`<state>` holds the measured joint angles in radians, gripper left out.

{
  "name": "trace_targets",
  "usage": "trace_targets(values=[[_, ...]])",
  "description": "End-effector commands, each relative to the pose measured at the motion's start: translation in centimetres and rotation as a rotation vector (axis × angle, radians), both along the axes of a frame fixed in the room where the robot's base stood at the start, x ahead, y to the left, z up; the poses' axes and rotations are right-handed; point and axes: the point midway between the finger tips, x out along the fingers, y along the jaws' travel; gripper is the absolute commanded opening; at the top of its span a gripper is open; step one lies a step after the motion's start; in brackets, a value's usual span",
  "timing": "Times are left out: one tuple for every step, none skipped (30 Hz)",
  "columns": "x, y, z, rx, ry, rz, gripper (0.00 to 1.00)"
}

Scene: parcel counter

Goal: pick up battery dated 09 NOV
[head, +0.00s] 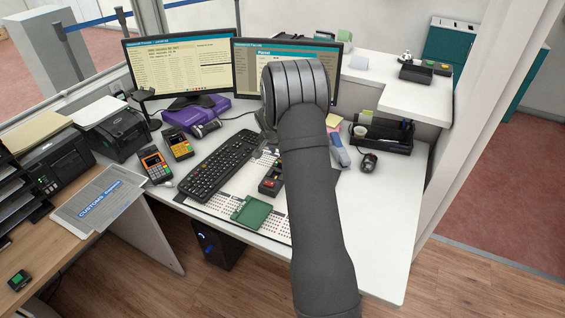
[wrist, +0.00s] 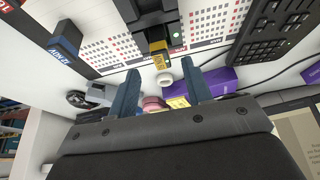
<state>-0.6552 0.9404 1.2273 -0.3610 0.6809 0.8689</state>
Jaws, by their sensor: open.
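My gripper (wrist: 160,70) is open in the wrist view, with its two dark blue fingers apart and nothing clearly held between them. In the head view my arm hides the fingers. A yellow-labelled block (wrist: 160,58), possibly a battery, sits at the end of a black holder (wrist: 152,22) with a small green light, just beyond the fingertips. A dark blue block (wrist: 66,42) with pale lettering, also possibly a battery, lies at upper left. In the head view a dark holder (head: 270,183) with red and yellow parts sits beside my arm. I cannot read a 09 NOV date on any block.
A green tray (head: 250,211) lies at the desk's front edge. A keyboard (head: 219,166) and a purple box (head: 195,113) are left of my arm. A mouse (head: 369,162) and black organiser (head: 381,134) are right. The desk's right front is clear.

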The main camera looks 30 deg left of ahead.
Motion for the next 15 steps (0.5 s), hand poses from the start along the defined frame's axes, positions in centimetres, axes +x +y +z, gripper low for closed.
trace_targets(values=[[0.1,0.0,-0.4,-0.001,0.001,0.000,0.45],[0.2,0.0,-0.5,-0.001,0.001,0.000,0.45],[0.2,0.0,-0.6,-0.001,0.001,0.000,0.45],[0.3,0.0,-0.7,-0.001,0.001,0.000,0.45],[0.4,0.0,-0.9,-0.001,0.001,0.000,0.45],[0.5,0.0,-1.3,-0.001,0.002,0.000,0.45],[0.7,0.0,-1.7,-0.002,0.002,-0.001,0.45],[0.9,0.1,-2.0,-0.002,0.002,-0.001,0.45],[1.2,0.1,-2.5,-0.001,0.001,0.001,0.45],[1.3,0.1,-3.0,-0.001,0.002,0.001,0.45],[1.5,0.2,-3.4,-0.001,0.002,0.001,0.45],[1.8,0.2,-3.8,-0.001,0.001,0.001,0.45],[1.9,0.2,-4.2,-0.001,0.001,0.001,0.45],[2.0,0.2,-4.5,-0.001,0.001,0.001,0.45],[2.2,0.2,-4.8,-0.001,0.001,0.001,0.45]])
